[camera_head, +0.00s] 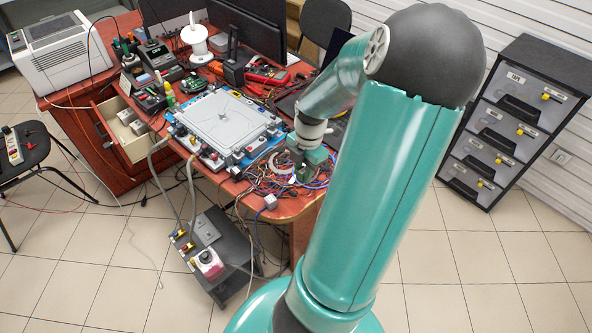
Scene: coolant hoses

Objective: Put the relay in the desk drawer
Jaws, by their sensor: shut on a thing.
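My gripper (299,172) is over the front right corner of the desk, just above a tangle of coloured wires. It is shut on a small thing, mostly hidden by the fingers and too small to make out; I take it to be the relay. The desk drawer (131,146) is pulled open at the left side of the red-brown desk, well to the left of my gripper. Small grey block-like items (127,117) lie inside it.
A grey flat device with a blue frame (222,122) fills the desk between my gripper and the drawer. A small grey cube (270,202) is at the front edge. Hoses run down to a black floor unit (213,245). A drawer cabinet (510,115) stands right.

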